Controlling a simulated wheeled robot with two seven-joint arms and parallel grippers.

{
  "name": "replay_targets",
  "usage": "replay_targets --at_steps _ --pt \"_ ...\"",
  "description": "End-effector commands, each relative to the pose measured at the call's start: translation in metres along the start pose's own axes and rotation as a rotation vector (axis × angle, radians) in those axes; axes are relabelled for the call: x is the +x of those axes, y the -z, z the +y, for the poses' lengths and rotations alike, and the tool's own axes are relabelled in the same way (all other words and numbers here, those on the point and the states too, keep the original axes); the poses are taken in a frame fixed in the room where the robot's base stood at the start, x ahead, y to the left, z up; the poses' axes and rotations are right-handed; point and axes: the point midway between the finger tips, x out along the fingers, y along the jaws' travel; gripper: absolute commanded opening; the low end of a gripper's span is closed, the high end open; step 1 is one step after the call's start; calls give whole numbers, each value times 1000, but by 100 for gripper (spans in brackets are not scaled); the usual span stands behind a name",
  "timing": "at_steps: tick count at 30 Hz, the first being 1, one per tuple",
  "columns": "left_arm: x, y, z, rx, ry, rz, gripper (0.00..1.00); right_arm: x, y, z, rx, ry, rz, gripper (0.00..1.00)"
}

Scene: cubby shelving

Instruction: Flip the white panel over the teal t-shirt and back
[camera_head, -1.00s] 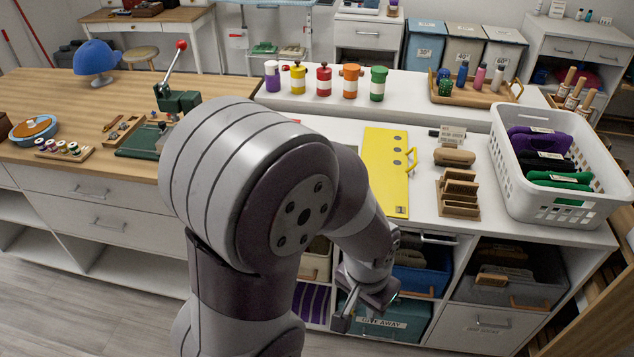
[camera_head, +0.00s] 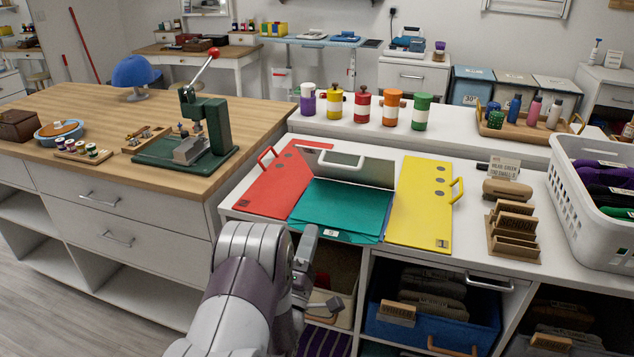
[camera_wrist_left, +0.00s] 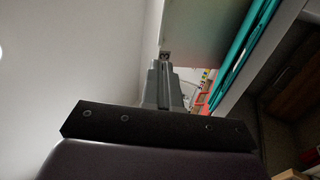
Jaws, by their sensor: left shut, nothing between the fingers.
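The teal t-shirt (camera_head: 340,208) lies folded into a rectangle on the folding board on the white counter. The white panel (camera_head: 375,173) shows as a grey-white strip behind the shirt, apparently tilted up, with its white handle (camera_head: 341,160) near the top. The red panel (camera_head: 276,185) lies flat at left and the yellow panel (camera_head: 424,200) flat at right. My left gripper (camera_head: 312,232) is shut and empty, low in front of the counter's front edge, apart from the panel. The left wrist view shows its closed fingers (camera_wrist_left: 164,75) and a teal edge at right. My right gripper is out of view.
A green press (camera_head: 205,130) stands on the wooden counter at left. Several colored jars (camera_head: 362,105) line the back ledge. A wooden rack (camera_head: 513,230) and a white basket (camera_head: 590,200) stand at right. Open cubbies with bins (camera_head: 430,315) are below.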

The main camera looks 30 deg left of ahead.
Motion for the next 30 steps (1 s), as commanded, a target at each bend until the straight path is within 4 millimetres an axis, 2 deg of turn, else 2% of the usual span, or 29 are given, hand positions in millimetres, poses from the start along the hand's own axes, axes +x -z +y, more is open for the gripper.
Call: replay_targets --at_steps 2,6,15,21,25,30 --pt "5 0 1 -22 2 -1 0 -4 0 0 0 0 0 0" --pt "28 -1 3 -22 3 -2 0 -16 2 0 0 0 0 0" --pt "92 0 0 -19 2 -1 0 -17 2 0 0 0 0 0" --pt "125 -1 0 -18 3 -1 0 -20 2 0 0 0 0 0" --pt "136 -1 -1 -18 4 -1 0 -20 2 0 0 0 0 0" --pt "140 0 -2 -18 6 0 0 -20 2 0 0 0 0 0"
